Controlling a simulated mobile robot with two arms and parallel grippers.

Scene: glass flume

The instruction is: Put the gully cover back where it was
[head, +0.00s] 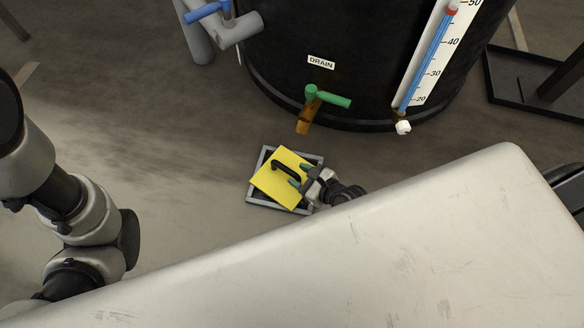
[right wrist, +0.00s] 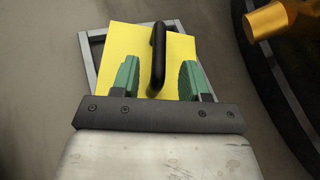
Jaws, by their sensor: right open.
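The yellow gully cover (head: 268,187) with a black handle (head: 288,169) lies turned askew over the grey gully frame (head: 262,203) on the floor. Dark opening shows at the frame's edges, so the cover does not line up with it. The cover also shows in the right wrist view (right wrist: 185,48), with the frame's grey edge (right wrist: 88,62) at its left. My right gripper (head: 300,177) is open at the cover's right side. In the right wrist view its green fingers (right wrist: 159,68) stand either side of the handle, apart from it. My left gripper is out of view.
A black tank with a green-handled drain tap (head: 325,95) stands just behind the gully. A blue level gauge (head: 425,60) is on the tank's right. A pale scuffed surface (head: 350,255) fills the foreground. Floor left of the gully is clear.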

